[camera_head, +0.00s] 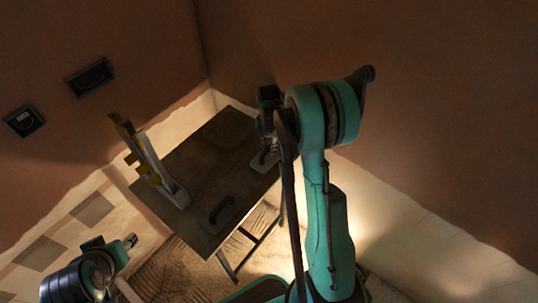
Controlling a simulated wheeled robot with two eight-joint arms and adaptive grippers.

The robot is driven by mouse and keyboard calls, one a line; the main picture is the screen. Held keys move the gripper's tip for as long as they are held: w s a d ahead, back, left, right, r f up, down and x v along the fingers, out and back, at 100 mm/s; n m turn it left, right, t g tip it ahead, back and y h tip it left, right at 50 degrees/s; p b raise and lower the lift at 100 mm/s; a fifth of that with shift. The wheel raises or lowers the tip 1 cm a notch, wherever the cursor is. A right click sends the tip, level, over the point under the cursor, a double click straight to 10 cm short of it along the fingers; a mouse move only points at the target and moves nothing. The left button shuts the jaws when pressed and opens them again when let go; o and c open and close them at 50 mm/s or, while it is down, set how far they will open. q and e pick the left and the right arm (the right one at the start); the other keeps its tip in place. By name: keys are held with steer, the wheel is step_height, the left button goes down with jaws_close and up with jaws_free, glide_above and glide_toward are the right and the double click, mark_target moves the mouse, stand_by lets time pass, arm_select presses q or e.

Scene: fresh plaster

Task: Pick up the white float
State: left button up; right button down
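A pale float (261,166), which looks like the white float, lies near the right edge of a dark table (185,152). Its handle area is dark and partly covered by my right arm. My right gripper (268,144) hangs over this float, close to its handle. Its fingers are dark and small, so I cannot tell whether they are open, shut or touching the handle. A second, dark float (218,211) with a black handle lies at the table's near edge. Part of my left arm shows at the lower left; its gripper is not clearly visible.
A long pale tool with yellow parts (148,158) stands tilted at the table's left side. Two dark wall fittings (90,77) are on the left wall. Brown walls close in behind the table. The table's middle is clear.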

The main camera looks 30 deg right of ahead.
stand_by(0.3)
steer(key=shift+r, duration=0.5)
steer(key=r, duration=0.1)
steer(key=r+p, duration=0.2)
steer(key=r, duration=0.1)
steer(key=shift+s+d, duration=0.1)
steer(key=shift+s, duration=0.25)
arm_select(q)
step_height(320, 180, up, 5)
steer(key=p, duration=0.3)
steer(key=shift+r, duration=0.1)
arm_select(e)
steer(key=s+d+r, duration=0.2)
steer(key=s+r, duration=0.4)
steer(key=s, duration=0.4)
steer(key=shift+s+d, duration=0.15)
steer(key=shift+s, duration=0.2)
steer(key=shift+w, duration=0.1)
